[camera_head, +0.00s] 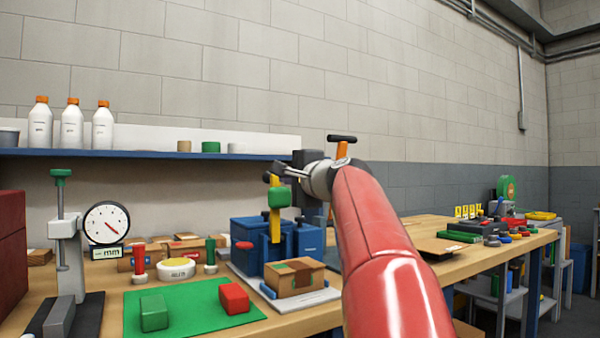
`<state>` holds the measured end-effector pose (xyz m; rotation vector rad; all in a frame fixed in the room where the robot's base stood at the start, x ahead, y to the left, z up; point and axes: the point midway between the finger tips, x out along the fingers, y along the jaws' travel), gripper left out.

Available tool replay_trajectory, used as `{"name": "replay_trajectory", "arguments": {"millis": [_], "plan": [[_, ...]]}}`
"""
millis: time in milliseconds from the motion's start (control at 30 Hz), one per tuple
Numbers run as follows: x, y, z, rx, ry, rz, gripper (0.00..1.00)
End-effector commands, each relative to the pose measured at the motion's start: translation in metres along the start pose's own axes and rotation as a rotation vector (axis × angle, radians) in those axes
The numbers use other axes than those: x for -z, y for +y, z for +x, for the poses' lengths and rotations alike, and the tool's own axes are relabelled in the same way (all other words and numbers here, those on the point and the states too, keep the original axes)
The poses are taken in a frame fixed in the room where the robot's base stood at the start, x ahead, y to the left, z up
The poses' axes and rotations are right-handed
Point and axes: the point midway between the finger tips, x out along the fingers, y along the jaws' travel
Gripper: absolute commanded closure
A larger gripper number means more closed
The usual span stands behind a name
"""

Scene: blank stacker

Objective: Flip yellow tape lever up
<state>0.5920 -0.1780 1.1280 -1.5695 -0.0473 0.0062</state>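A yellow lever (274,222) stands about upright on the blue machine (248,232) in the middle of the picture. A green block-like piece (279,196) sits on its upper part. My gripper (272,174) is at the end of my red arm, reaching in from the lower right. It is at the lever's top, just above the green piece. I cannot tell whether it touches the lever. The fingers are small and seen from behind, so their opening is unclear. My wrist and arm hide part of the machine's right side.
A brown carton (294,281) lies in front of the machine. An orange T-handle (342,150) rises behind my wrist. A blue shelf (150,153) runs above.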

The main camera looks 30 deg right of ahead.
Motion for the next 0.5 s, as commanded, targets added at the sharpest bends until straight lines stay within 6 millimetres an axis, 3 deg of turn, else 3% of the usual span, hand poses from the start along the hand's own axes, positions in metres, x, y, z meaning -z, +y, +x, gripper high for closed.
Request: {"name": "replay_trajectory", "arguments": {"millis": [200, 500], "plan": [[-0.001, -0.001, 0.028, 0.000, -0.001, 0.001, 1.00], [0.000, 0.000, 0.034, 0.000, 0.000, 0.000, 1.00]]}}
